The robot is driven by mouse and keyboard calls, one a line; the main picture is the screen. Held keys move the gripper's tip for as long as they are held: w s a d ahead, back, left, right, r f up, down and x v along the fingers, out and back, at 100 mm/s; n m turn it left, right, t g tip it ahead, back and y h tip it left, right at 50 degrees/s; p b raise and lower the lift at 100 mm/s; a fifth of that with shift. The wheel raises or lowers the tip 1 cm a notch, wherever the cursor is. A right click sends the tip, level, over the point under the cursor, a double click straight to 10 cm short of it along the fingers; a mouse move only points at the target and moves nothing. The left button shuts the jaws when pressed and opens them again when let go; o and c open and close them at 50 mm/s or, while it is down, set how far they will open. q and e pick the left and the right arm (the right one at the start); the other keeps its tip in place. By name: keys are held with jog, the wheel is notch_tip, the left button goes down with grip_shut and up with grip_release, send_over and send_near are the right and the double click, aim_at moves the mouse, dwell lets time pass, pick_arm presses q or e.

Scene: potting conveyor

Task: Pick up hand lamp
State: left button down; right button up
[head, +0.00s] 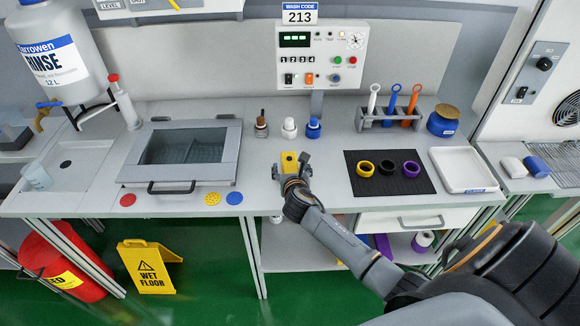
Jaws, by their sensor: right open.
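A small yellow boxy object (289,160) with dark spots stands near the front middle of the grey bench. It may be the hand lamp, but it is too small to be sure. My right gripper (291,171) is open at the near side of this yellow object, its dark fingers partly overlapping it in the head view. I cannot tell whether they touch it. The lower part of the object is hidden by the gripper. My left gripper is not in view.
Behind stand three small knobbed items (289,128). Left is a lidded basin (187,150); right are a black mat (415,181) with rings, a tool rack (388,116) and a white tray (462,170). A wet floor sign (149,266) and red drum (65,262) stand below.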

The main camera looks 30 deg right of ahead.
jog(key=shift+x, duration=1.05)
jog(key=c, duration=1.3)
jog(key=shift+r, duration=0.1)
